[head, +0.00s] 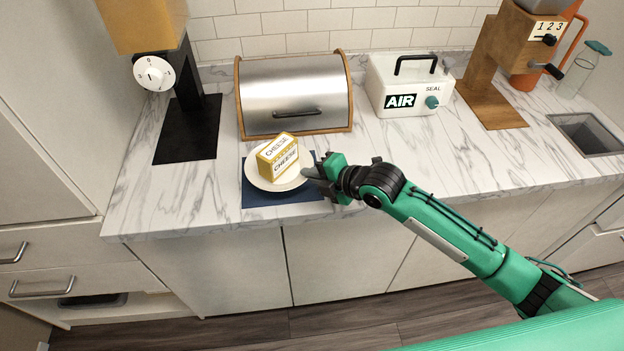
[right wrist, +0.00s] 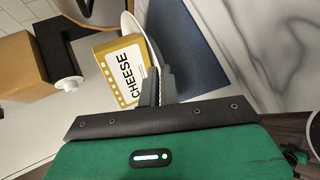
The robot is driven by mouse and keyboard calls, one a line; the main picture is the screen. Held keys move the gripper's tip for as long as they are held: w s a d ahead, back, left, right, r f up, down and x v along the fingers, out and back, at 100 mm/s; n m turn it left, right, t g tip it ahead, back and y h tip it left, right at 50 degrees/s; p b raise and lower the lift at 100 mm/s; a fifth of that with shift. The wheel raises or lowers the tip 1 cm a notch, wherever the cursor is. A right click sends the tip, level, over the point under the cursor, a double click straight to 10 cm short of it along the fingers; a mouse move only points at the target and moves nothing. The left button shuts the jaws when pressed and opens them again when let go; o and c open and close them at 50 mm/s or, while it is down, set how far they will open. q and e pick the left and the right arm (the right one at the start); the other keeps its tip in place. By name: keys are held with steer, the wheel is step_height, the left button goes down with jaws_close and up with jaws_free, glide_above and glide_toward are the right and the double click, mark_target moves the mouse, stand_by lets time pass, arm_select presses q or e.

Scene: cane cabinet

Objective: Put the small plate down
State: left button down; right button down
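The small white plate (head: 252,174) is over the dark blue mat (head: 270,199) near the counter's front edge, with a yellow and white cheese box (head: 278,157) on it. My right gripper (head: 316,170) is at the plate's right rim. In the right wrist view its fingers (right wrist: 157,82) are close together, with the plate's thin white rim (right wrist: 139,42) running down between them. The cheese box (right wrist: 122,72) is just left of the fingers there. I cannot tell whether the plate's underside touches the mat. My left gripper is not in view.
A steel bread box (head: 293,90) stands behind the plate. A white AIR sealer (head: 411,88) is right of it, and a black-based machine (head: 187,130) is to the left. A wooden grinder (head: 495,70) and a sink (head: 590,135) are farther right. The counter right of the mat is clear.

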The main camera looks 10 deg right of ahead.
step_height(320, 180, down, 2)
steer(key=shift+f, duration=0.1)
steer(key=shift+f, duration=0.2)
steer(key=c, duration=1.9)
jaws_free()
steer(key=shift+c, duration=0.2)
steer(key=b+v, duration=0.2)
steer(key=v, duration=1)
steer(key=shift+r, duration=0.2)
